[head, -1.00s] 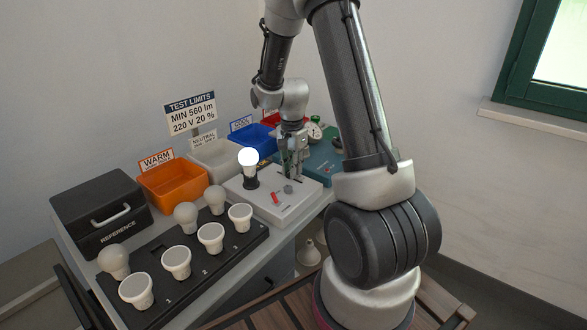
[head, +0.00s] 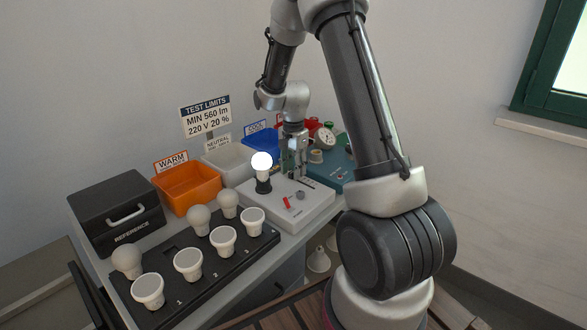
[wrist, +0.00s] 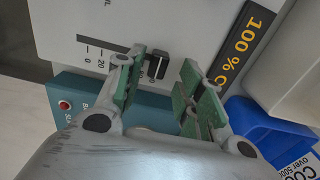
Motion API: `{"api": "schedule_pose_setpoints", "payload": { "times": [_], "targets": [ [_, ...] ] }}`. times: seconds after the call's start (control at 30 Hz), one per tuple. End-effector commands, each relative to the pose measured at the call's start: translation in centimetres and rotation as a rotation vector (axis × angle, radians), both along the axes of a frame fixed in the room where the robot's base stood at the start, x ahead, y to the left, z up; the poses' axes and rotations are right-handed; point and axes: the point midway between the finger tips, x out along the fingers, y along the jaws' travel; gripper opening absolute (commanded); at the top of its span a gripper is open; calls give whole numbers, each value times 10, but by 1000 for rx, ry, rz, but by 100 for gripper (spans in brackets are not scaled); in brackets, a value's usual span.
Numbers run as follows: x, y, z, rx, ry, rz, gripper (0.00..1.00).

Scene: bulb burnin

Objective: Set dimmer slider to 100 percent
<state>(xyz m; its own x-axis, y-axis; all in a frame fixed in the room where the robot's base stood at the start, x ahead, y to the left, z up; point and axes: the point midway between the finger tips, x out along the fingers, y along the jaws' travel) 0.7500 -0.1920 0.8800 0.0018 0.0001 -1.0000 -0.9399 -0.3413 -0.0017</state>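The dimmer slider's black knob (wrist: 158,63) sits in a slot on the light grey test box (wrist: 90,18), which also shows in the head view (head: 272,213). Scale marks 0 and 20 show at the slot's left end in the wrist view; the knob stands well to their right. My gripper (wrist: 163,72) has its two green-padded fingers apart, one on each side of the knob, with gaps visible. In the head view my gripper (head: 295,168) is low over the rear of the box. A lit bulb (head: 262,160) stands in the box's socket.
A black and yellow "100 %" label (wrist: 245,42) and a blue bin (wrist: 265,125) lie to the right in the wrist view. A teal box (head: 335,172) stands beside the test box. The orange bin (head: 190,187) and black bulb rack (head: 215,262) are left.

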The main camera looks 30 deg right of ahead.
Motion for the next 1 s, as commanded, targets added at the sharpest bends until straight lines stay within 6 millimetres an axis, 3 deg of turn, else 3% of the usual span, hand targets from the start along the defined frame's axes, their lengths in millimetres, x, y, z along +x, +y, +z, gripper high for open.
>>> {"api": "schedule_pose_setpoints", "payload": {
  "times": [0.17,0.6,0.8,1.0],
  "targets": [
    [1,0,16,0,-3,0,38],
    [1,0,106,-1,-4,0,38],
    [0,1,119,0,-1,0,38],
    [0,1,120,0,-1,0,38]
  ]
}}
